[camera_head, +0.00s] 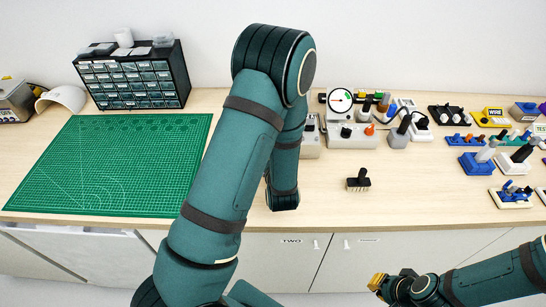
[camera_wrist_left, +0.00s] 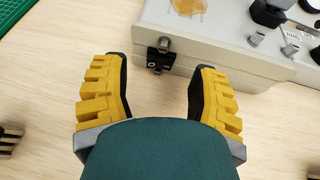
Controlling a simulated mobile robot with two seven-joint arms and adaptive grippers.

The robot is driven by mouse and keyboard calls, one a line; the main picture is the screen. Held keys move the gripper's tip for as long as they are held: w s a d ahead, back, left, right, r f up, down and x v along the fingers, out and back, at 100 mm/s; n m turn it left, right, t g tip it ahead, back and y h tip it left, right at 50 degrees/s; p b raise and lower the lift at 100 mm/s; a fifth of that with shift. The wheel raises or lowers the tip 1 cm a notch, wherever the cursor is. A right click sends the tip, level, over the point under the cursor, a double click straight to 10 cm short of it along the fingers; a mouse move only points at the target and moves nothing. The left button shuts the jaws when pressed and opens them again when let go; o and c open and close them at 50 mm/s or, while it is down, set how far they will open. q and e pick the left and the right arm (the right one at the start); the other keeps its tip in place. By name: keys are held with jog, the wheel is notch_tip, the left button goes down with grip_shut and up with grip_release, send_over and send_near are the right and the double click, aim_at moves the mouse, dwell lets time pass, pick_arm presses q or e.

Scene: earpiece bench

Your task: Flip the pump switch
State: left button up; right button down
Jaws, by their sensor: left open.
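In the left wrist view, my left gripper (camera_wrist_left: 155,80) is open and empty, its two yellow ribbed fingers apart on either side of a small black bracket with a metal part (camera_wrist_left: 160,56). The bracket is on the front side of a grey box (camera_wrist_left: 220,60), just beyond the fingertips; no contact shows. Knobs and small metal levers (camera_wrist_left: 257,38) stand on the box's top. No readable label tells me which part is the pump switch. In the head view my left arm hides its gripper. My right gripper (camera_head: 378,283) hangs in front of the bench; its finger opening is unclear.
A grey unit (camera_head: 350,142) with a round gauge (camera_head: 340,101) stands right of my left arm. Several small fixtures crowd the right side. A green mat (camera_head: 110,165) and a drawer cabinet (camera_head: 135,78) are at left.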

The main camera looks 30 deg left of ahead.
pick_arm(q)
jog(key=shift+x, duration=1.05)
jog(key=shift+s, duration=0.15)
grip_shut()
